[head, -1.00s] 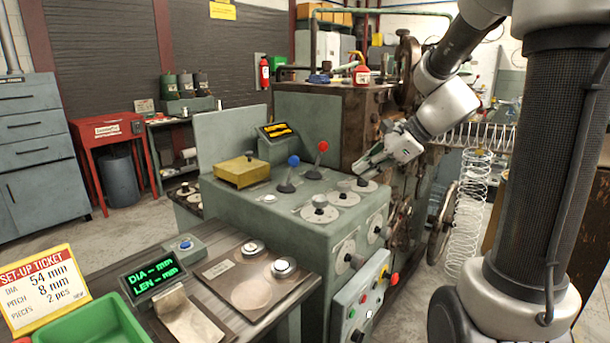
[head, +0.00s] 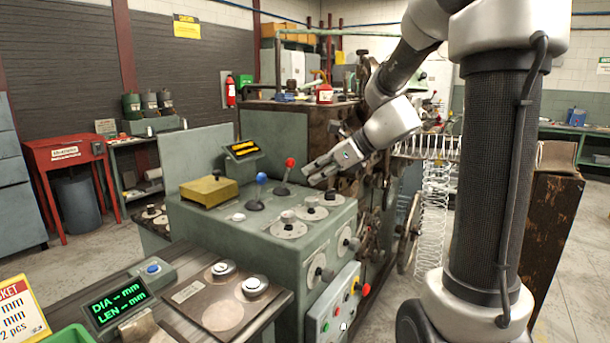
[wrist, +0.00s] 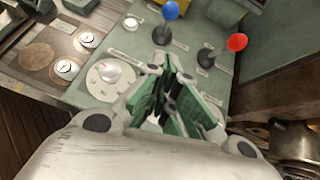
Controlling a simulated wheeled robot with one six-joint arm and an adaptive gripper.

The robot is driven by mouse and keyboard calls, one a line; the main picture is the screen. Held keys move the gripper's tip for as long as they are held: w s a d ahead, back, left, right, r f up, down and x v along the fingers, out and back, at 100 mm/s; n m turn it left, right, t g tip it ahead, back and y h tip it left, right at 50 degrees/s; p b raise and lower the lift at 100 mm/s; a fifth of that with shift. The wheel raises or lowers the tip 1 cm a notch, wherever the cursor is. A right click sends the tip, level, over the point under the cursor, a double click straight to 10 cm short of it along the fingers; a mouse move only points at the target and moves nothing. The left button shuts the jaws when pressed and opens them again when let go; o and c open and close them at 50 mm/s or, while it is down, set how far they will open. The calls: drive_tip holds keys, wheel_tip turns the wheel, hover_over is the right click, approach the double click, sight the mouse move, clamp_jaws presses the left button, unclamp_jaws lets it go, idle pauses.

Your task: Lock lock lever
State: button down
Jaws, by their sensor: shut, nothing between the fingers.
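Two levers stand on the green machine's top panel. One has a blue knob (head: 261,177) and the other a red knob (head: 290,162); I cannot tell from their labels which is the lock lever. Both also show in the wrist view, blue knob (wrist: 171,10) at the top and red knob (wrist: 237,42) to its right. My gripper (head: 308,174) is shut and empty, just right of the red-knobbed lever and above the dials. In the wrist view its green-padded fingers (wrist: 180,82) point toward the levers, apart from both.
Dials (head: 289,224) sit on the panel below my gripper. A control box (head: 333,308) with coloured buttons hangs on the front.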

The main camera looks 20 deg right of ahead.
drive_tip(key=x, duration=0.7)
drive_tip(key=shift+w+a+f, duration=0.1)
drive_tip(key=shift+f, duration=0.1)
drive_tip(key=w+a, duration=0.2)
drive_tip(key=shift+w+a, duration=0.2)
drive_tip(key=shift+a, duration=0.05)
drive_tip(key=shift+w+a+r, duration=0.2)
drive_tip(key=shift+w+a, duration=0.1)
drive_tip(key=shift+a, duration=0.05)
drive_tip(key=shift+a+r, duration=0.1)
